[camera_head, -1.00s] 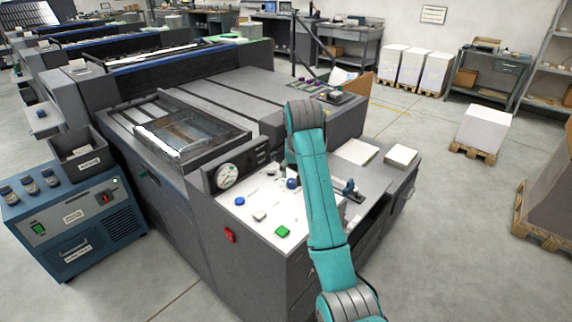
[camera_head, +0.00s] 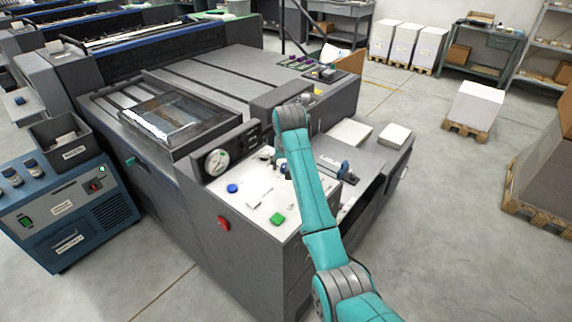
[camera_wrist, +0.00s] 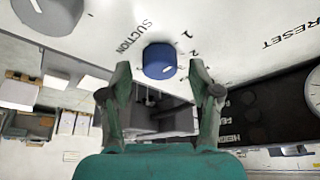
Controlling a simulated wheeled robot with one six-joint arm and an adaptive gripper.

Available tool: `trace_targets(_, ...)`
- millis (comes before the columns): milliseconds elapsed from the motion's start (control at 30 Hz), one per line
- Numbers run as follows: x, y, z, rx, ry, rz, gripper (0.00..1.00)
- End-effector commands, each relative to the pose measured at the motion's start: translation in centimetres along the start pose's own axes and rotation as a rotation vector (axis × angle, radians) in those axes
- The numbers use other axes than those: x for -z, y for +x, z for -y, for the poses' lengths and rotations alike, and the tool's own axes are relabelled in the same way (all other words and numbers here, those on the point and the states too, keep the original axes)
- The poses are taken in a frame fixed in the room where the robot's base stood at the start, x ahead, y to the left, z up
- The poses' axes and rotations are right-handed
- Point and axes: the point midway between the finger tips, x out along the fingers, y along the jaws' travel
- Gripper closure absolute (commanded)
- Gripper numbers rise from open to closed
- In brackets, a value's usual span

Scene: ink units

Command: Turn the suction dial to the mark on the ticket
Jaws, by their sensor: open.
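The suction dial (camera_wrist: 160,61) is a round blue knob on a white panel, with the word SUCTION beside it. A pale pointer line shows on its face, and the numerals 1 and 2 stand to its right; further marks are partly cut off. My gripper (camera_wrist: 160,72) is open, with one fingertip on each side of the dial and a small gap visible at the sides. I cannot tell how deep the fingertips reach. I cannot make out a ticket in either view.
A grey knob (camera_wrist: 50,12) sits at the wrist view's upper left. A gauge (camera_head: 216,162) stands at the panel's back edge. A blue button (camera_head: 232,188), a green button (camera_head: 278,219) and a red button (camera_head: 223,223) are nearby. Paper stacks (camera_head: 394,134) lie to the right.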

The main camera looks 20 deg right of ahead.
Motion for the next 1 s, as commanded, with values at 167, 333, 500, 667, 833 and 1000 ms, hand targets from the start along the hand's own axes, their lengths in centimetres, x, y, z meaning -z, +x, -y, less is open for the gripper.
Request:
trace_targets(167,0.0,0.69,-0.01,0.0,0.0,-0.001,0.37)
trace_targets(333,-0.01,0.73,-0.01,0.0,0.0,-0.001,0.37)
trace_targets(500,-0.01,0.72,-0.01,0.0,0.0,0.0,0.65)
trace_targets(667,-0.01,0.72,-0.01,0.0,0.0,0.0,0.97)
trace_targets(833,-0.02,0.72,0.01,-0.002,0.006,0.0,0.97)
trace_targets(1000,-0.03,0.73,0.05,-0.019,0.046,0.0,0.97)
